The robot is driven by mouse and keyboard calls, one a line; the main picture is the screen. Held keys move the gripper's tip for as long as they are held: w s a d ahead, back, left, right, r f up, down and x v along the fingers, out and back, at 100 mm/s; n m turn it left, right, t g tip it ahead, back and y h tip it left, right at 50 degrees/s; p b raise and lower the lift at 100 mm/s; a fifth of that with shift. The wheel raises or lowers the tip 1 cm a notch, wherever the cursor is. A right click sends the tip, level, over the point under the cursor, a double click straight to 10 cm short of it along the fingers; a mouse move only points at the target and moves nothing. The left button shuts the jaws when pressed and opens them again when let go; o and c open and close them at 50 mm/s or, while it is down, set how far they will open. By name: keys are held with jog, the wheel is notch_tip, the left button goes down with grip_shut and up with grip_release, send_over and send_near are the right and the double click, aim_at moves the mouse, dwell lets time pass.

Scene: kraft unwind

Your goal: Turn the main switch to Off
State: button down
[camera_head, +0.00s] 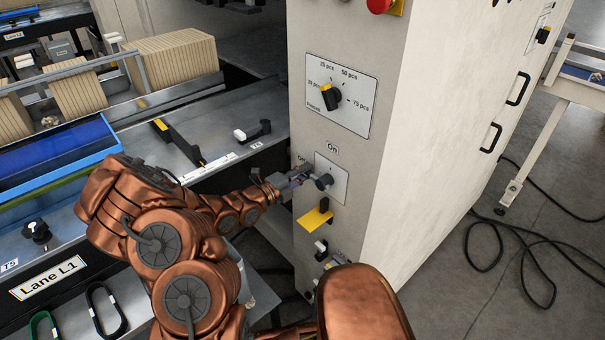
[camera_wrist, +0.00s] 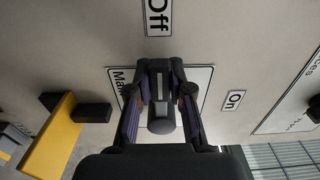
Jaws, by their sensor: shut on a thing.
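The main switch (camera_head: 323,182) is a dark grey knob on a white plate (camera_head: 335,170) on the front of the pale cabinet. My gripper (camera_head: 300,175) reaches it from the left. In the wrist view, my gripper (camera_wrist: 160,95) is shut on the switch handle (camera_wrist: 161,122), with a finger on each side. The handle lies in line with the Off label (camera_wrist: 158,17) at the top of that view. The On label (camera_wrist: 233,100) is to the right there, and the On label (camera_head: 333,149) is above the plate in the head view. My fingers hide part of the plate's lettering.
A selector dial (camera_head: 331,97) is above the switch. A yellow plate with a black block (camera_head: 315,218) juts out just below it. A red button (camera_head: 379,5) is at the top. The conveyor bench (camera_head: 215,130) is at the left; cables (camera_head: 520,250) lie on the floor at right.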

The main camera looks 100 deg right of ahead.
jog(key=c, duration=1)
grip_release()
jog(key=shift+s+f, duration=0.1)
jog(key=shift+c, duration=0.2)
jog(key=v, duration=1.2)
